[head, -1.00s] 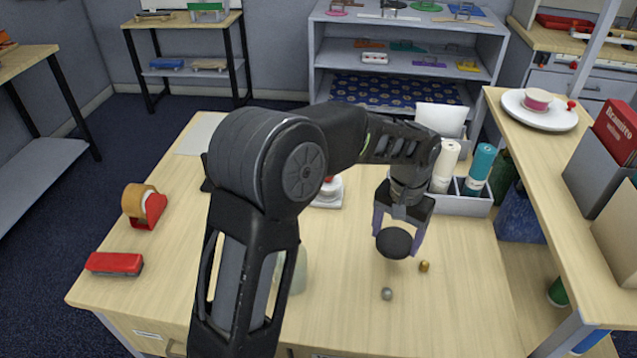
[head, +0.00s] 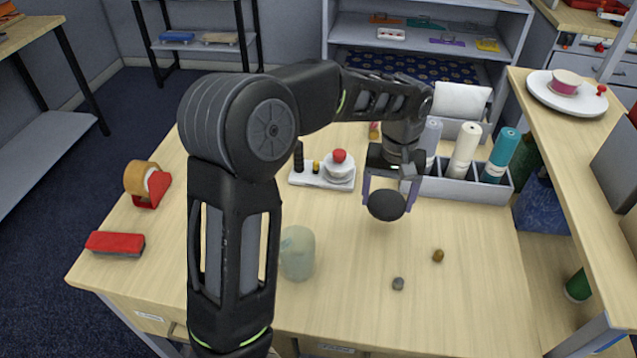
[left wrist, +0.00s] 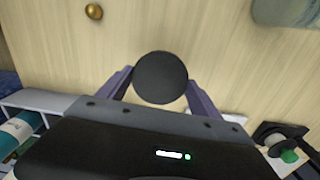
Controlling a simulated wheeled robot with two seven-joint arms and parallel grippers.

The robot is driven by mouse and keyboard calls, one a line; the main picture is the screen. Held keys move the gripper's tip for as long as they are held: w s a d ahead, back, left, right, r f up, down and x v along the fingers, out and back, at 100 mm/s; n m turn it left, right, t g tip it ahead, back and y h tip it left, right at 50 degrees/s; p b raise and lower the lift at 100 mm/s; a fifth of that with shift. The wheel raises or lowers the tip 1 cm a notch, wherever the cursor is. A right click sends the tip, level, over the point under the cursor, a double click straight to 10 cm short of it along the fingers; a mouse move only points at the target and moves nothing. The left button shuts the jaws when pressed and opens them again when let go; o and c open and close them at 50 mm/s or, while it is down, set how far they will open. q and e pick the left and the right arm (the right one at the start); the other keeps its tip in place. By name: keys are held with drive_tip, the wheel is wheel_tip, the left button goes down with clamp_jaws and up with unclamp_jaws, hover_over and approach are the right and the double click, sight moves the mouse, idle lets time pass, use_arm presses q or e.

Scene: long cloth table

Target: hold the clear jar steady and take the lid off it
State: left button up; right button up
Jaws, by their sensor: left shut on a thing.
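The clear jar (head: 298,254) stands upright on the table, just right of my left forearm, which may cover a little of it. No lid shows on its top. Part of it also shows at the top right of the left wrist view (left wrist: 285,12). A round black lid (head: 386,206) is between the fingers of my left gripper (head: 384,196), which is shut on it. The lid is held behind and to the right of the jar, apart from it. It fills the gap between the fingers in the left wrist view (left wrist: 161,78). My right gripper is not in view.
A grey knob (head: 398,283) and a brass knob (head: 438,256) lie in front of the lid. A white stand with a red knob (head: 339,157) is behind. A divided bin with rolls (head: 455,188) stands back right. A tape dispenser (head: 148,184) and red eraser (head: 115,243) are left.

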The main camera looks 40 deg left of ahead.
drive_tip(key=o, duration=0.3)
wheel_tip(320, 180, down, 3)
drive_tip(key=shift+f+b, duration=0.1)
drive_tip(key=shift+b, duration=1.05)
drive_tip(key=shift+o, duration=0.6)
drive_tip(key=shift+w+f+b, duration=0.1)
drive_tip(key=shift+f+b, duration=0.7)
drive_tip(key=shift+b, duration=0.05)
use_arm(q)
drive_tip(key=s+a+r+n, duration=0.4)
drive_tip(key=s+a+n, duration=0.3)
drive_tip(key=a+n, duration=0.5)
drive_tip(key=shift+a+r+n, duration=0.15)
drive_tip(key=shift+r+n, duration=0.05)
drive_tip(key=shift+n, duration=0.1)
drive_tip(key=shift+f, duration=0.1)
hover_over(322, 216)
wheel_tip(322, 216, down, 6)
drive_tip(key=shift+f, duration=0.1)
wheel_tip(322, 216, down, 4)
drive_tip(key=shift+s+r, duration=0.1)
drive_tip(key=shift+r, duration=0.1)
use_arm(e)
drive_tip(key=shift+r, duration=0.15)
